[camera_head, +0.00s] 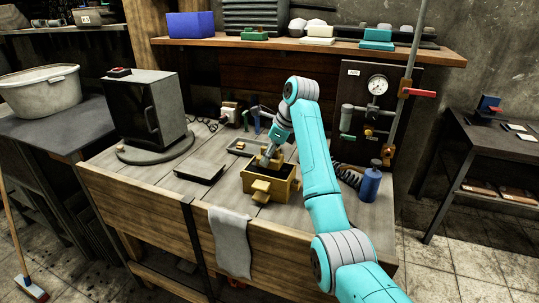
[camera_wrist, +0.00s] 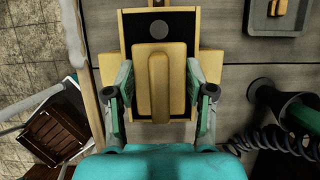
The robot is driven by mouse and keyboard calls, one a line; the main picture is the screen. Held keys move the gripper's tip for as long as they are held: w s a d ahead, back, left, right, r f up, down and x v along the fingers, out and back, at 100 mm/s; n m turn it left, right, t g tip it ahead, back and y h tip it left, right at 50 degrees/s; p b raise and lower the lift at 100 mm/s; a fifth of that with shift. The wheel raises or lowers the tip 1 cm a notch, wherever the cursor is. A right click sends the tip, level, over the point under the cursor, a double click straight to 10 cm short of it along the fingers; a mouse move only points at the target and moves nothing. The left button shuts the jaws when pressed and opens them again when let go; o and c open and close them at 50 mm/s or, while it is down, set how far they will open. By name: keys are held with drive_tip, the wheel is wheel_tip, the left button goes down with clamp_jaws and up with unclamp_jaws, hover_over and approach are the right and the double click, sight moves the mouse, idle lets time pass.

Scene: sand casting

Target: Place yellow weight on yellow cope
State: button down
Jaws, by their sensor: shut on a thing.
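The yellow weight (camera_wrist: 142,80) is a flat yellow block with a raised bar on top. My gripper (camera_wrist: 159,72) is shut on it, one finger at each side. The yellow cope (camera_wrist: 193,22) is an open yellow frame filled with black sand, with a grey round spot showing past the weight's far edge. The weight is over the cope and hides much of its sand. In the head view my gripper (camera_head: 266,161) is right above the cope (camera_head: 268,198) on the bench. I cannot tell whether the weight touches the cope.
A small tray (camera_head: 240,147) with yellow pieces lies behind the cope. A flat dark plate (camera_head: 200,171) and a grey furnace-like box (camera_head: 148,108) stand left. A blue bottle (camera_head: 370,184) and a black coiled hose (camera_head: 346,175) are right. A grey cloth (camera_head: 230,242) hangs over the front edge.

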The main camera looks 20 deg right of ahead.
drive_tip(key=shift+f, duration=0.4)
idle(0.3)
drive_tip(key=shift+c, duration=2)
unclamp_jaws()
drive_tip(key=shift+o, duration=0.4)
drive_tip(key=shift+f, duration=0.1)
